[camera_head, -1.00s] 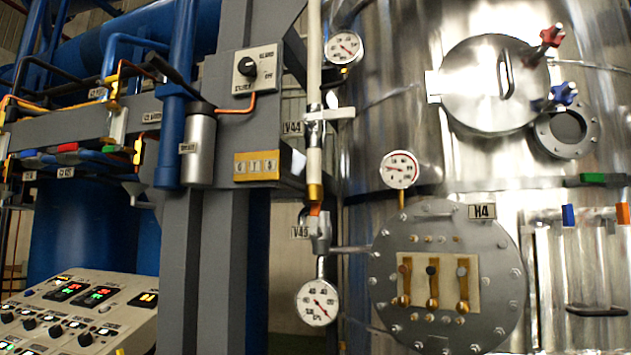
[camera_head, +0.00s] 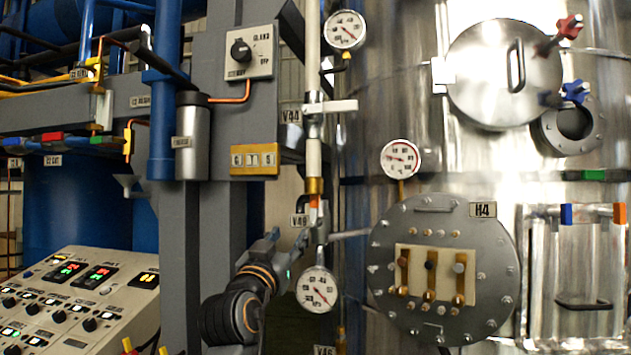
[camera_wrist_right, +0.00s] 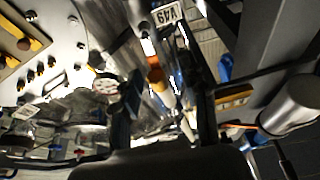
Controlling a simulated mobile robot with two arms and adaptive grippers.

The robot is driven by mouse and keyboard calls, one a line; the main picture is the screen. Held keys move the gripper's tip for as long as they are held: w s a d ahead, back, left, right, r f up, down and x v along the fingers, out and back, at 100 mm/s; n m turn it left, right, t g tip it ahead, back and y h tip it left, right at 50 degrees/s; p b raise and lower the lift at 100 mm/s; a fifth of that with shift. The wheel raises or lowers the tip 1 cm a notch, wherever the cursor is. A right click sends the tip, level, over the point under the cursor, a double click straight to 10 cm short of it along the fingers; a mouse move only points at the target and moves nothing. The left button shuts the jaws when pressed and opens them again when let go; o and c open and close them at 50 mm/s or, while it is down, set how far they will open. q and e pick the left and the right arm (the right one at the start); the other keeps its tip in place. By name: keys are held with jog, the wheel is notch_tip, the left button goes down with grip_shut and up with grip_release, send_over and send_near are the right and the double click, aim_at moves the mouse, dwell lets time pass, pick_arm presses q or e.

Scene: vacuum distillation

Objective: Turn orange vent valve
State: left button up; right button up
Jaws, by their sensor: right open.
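In the right wrist view the orange part (camera_wrist_right: 156,78) appears between my two fingers, under the label plate (camera_wrist_right: 167,14). My right gripper (camera_head: 298,238) reaches up from below, just under and left of the valve, open with its fingers on either side of the pipe line. In the right wrist view the open gripper (camera_wrist_right: 166,95) shows nothing clamped; whether a finger touches the valve I cannot tell. My left gripper is out of view.
A pressure gauge (camera_head: 317,289) hangs close below the valve, right of my arm. The round H4 flange (camera_head: 447,325) stands to the right, a grey column (camera_head: 179,270) to the left, and a control panel (camera_head: 75,310) at lower left.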

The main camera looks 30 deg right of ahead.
jog(key=m+h, duration=0.1)
jog(key=m, duration=0.1)
send_near(315, 188)
jog(key=shift+n+g, duration=0.3)
jog(key=shift+g, duration=0.1)
jog(key=p+x, duration=0.2)
jog(key=x, duration=0.1)
jog(key=p+x, duration=0.5)
jog(key=x, duration=0.1)
jog(key=shift+w+d+r+p, duration=0.1)
jog(key=shift+w+r+p, duration=0.15)
jog(key=shift+r, duration=0.3)
jog(key=shift+w+d, duration=0.3)
jog(key=shift+d, duration=0.1)
grip_shut()
